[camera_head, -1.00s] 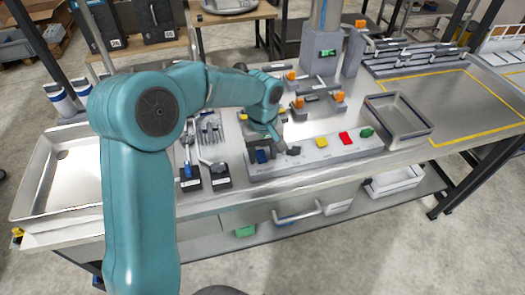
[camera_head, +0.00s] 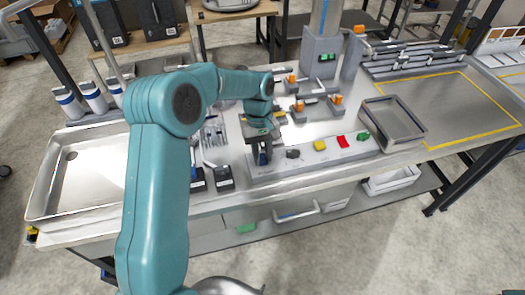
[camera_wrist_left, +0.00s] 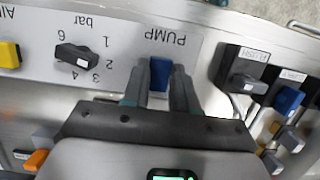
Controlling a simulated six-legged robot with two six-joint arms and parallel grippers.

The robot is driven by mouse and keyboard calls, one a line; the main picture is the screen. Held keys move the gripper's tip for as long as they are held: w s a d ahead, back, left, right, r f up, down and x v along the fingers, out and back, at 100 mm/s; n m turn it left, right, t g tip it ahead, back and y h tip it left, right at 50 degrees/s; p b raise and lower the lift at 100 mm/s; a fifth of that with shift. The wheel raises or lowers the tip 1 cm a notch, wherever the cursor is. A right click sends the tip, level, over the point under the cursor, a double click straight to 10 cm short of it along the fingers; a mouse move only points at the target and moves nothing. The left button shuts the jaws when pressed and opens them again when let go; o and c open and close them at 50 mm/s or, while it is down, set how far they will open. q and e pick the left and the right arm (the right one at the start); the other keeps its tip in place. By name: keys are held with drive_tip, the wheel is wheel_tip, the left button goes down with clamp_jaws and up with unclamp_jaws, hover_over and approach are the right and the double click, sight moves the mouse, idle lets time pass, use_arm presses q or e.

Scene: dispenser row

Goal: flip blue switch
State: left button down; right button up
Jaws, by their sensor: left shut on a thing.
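The blue switch (camera_wrist_left: 160,73) sits below the PUMP label on a light grey panel in the left wrist view. In the head view the blue switch (camera_head: 263,157) shows at the left end of the panel (camera_head: 322,159). My left gripper (camera_wrist_left: 160,92) has its two fingers on either side of the switch and is shut on it. In the head view the left gripper (camera_head: 262,150) points down at the switch. My right gripper is not in view.
A black knob (camera_wrist_left: 78,56) sits beside the switch. Dark blocks with levers (camera_head: 222,180) stand left of the panel. A metal tray (camera_head: 392,120) stands at the right.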

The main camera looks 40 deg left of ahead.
use_arm(q)
drive_tip(key=c, duration=0.9)
unclamp_jaws()
drive_tip(key=shift+r, duration=0.15)
drive_tip(key=shift+w+a+r, duration=0.1)
drive_tip(key=shift+w+r, duration=0.05)
drive_tip(key=shift+r, duration=0.15)
drive_tip(key=v, duration=1.5)
drive_tip(key=shift+a+r, duration=0.1)
drive_tip(key=shift+r, duration=0.25)
